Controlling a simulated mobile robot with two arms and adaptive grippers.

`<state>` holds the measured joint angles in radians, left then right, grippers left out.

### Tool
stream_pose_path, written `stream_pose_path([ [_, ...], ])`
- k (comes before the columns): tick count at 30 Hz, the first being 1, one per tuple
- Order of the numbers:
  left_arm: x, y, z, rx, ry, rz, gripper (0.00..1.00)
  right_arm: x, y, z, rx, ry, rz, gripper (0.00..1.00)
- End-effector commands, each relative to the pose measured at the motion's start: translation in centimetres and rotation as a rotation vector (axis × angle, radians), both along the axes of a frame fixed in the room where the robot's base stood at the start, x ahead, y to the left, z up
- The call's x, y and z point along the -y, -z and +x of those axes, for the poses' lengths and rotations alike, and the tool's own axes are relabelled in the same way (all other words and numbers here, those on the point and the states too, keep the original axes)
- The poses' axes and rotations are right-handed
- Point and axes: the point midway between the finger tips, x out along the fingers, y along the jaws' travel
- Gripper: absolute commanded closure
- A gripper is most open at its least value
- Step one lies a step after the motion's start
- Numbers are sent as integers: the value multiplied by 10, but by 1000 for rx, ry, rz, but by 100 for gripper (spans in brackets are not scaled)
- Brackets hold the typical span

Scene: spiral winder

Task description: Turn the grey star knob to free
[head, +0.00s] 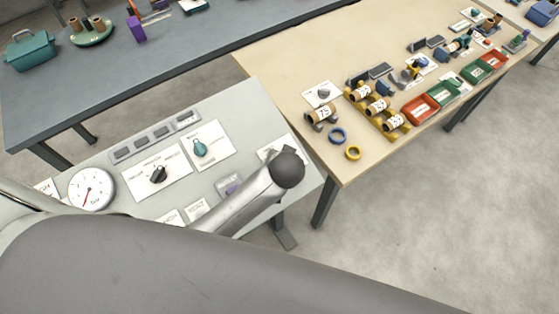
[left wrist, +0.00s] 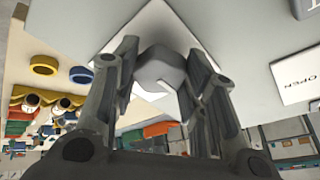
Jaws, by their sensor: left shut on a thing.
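In the left wrist view, the grey star knob (left wrist: 160,70) sits on a pale plate between the two fingers of my left gripper (left wrist: 163,62). The fingers are shut on the knob from both sides. The knob's pointer and the marks around it cannot be read. A white label plate (head: 268,152) shows partly behind the dark end of my arm. My right gripper is in neither view.
The panel also bears a dial gauge (head: 92,188), a black knob (head: 158,174) and a teal knob (head: 200,149). A wooden table (head: 300,60) with cores, rings and bins adjoins at right. A grey-blue table (head: 100,90) stands behind.

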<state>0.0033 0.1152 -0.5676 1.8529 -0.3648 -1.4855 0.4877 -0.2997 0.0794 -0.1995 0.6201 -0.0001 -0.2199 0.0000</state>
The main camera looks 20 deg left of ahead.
Motion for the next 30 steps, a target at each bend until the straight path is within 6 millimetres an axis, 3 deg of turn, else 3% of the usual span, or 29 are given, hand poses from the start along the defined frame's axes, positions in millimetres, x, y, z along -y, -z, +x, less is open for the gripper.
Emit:
stream_pose_path([
  [14, 0, -3, 2, 12, -15, -4, 84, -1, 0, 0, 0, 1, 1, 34],
  [15, 0, -3, 2, 12, -15, -4, 57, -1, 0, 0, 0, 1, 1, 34],
  [19, 0, -2, 2, 10, -13, -4, 40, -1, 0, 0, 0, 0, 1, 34],
  [30, 1, -3, -1, 6, -12, -4, 39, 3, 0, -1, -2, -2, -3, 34],
])
